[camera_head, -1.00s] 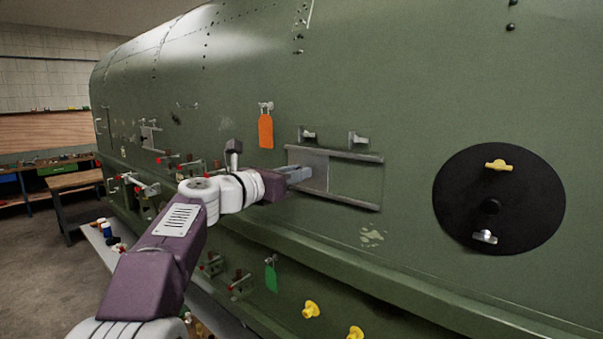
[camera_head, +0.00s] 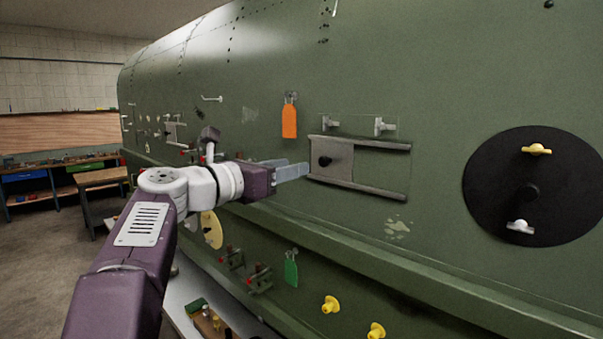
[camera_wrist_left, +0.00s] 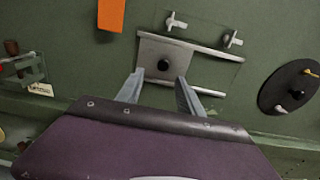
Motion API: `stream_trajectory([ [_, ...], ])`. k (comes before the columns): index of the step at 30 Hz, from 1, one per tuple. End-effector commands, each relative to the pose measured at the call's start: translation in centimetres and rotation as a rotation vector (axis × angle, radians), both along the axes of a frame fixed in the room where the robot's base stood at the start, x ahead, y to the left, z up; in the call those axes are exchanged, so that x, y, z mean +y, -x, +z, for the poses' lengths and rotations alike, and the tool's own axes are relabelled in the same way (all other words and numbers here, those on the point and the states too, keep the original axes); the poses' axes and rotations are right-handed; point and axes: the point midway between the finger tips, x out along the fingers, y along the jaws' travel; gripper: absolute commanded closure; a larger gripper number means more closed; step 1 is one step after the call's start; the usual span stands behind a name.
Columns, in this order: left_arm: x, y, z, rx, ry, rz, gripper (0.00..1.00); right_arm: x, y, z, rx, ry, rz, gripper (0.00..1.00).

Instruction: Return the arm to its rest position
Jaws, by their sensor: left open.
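My left arm comes in from the left in the head view, with purple and white links. Its left gripper (camera_head: 290,171) is open and empty, in front of the green fuselage side (camera_head: 440,90). The fingertips are near the left edge of a grey sliding plate (camera_head: 338,168) with a black knob, held between two rails. In the left wrist view the two fingers (camera_wrist_left: 158,92) stand apart below the knob of the plate (camera_wrist_left: 165,50), with nothing between them. The knob is clear of the fingers in the head view. My right gripper is not in view.
An orange tag (camera_head: 289,121) hangs above the plate and a green tag (camera_head: 291,270) below. A black disc (camera_head: 535,186) with yellow and white latches is at right. Yellow knobs (camera_head: 330,305) sit low on the fuselage. A workbench (camera_head: 103,178) stands far left.

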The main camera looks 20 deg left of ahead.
Motion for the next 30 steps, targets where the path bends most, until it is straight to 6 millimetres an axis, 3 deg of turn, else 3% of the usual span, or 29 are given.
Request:
stream_trajectory([
  [14,0.0,0.1,-0.1,0.002,-0.003,-0.001,0.56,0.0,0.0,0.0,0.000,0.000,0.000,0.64],
  [17,-0.2,-0.5,-3.0,0.037,-0.066,0.001,0.56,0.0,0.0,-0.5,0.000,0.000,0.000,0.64],
  [20,-0.9,-1.6,-10.3,0.124,-0.255,-0.017,0.56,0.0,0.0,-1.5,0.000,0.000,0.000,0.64],
  [21,-1.4,-1.8,-14.2,0.166,-0.364,-0.040,0.56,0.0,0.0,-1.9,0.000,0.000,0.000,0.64],
  [23,-2.3,-1.6,-19.9,0.224,-0.540,-0.097,0.56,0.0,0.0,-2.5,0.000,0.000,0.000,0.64],
  [24,-2.9,-1.2,-23.7,0.256,-0.661,-0.149,0.56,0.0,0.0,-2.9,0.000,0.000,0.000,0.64],
  [26,-3.9,0.0,-29.2,0.293,-0.851,-0.247,0.56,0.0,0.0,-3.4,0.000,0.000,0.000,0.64],
  [30,-6.0,4.9,-41.4,0.304,-1.309,-0.595,0.56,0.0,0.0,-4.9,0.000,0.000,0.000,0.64],
])
